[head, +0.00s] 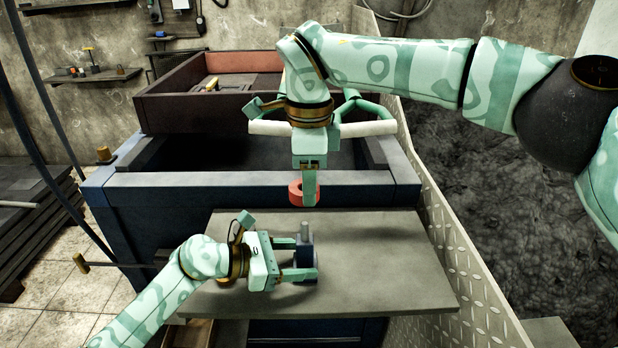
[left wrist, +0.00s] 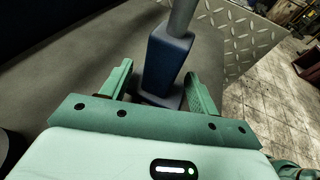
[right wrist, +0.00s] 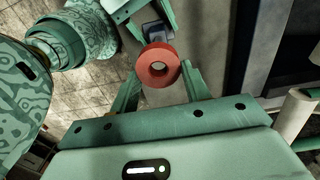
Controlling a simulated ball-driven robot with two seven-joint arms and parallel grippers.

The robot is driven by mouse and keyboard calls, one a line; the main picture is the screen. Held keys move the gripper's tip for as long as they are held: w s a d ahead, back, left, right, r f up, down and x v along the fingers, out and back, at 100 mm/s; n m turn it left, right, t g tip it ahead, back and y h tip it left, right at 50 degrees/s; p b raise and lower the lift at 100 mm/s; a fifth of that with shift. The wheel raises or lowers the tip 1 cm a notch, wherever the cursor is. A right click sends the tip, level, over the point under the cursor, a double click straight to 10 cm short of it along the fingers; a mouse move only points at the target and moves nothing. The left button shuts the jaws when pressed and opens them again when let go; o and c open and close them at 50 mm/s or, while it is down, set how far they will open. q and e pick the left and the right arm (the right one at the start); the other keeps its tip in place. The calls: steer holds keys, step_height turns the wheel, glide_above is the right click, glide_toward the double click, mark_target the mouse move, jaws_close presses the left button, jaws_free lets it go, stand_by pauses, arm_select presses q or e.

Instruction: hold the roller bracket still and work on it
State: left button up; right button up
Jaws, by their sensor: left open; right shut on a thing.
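The roller bracket (head: 304,249), a dark blue upright block with a grey post on top, stands on the grey board. My left gripper (head: 307,259) is open, with one finger on each side of the bracket. The left wrist view shows the blue block (left wrist: 163,66) between the spread fingers, with a gap visible at least on the left side. My right gripper (head: 309,188) is shut on a red ring (head: 295,194), held above the board behind the bracket. In the right wrist view the ring's hole (right wrist: 158,66) faces the camera.
The grey board (head: 400,270) is otherwise clear. Behind it stands a blue-framed bin (head: 240,180) with a brown box (head: 190,110) on it. A diamond-plate metal panel (head: 462,262) rises along the right side. Dark stacked slabs (head: 35,215) lie at the left.

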arm_select(q)
steer(key=shift+d, duration=0.25)
steer(key=c, duration=0.9)
steer(key=shift+c, duration=0.2)
steer(key=o, duration=0.8)
steer(key=shift+c, duration=0.2)
steer(key=shift+c, duration=0.3)
steer(key=c, duration=0.7)
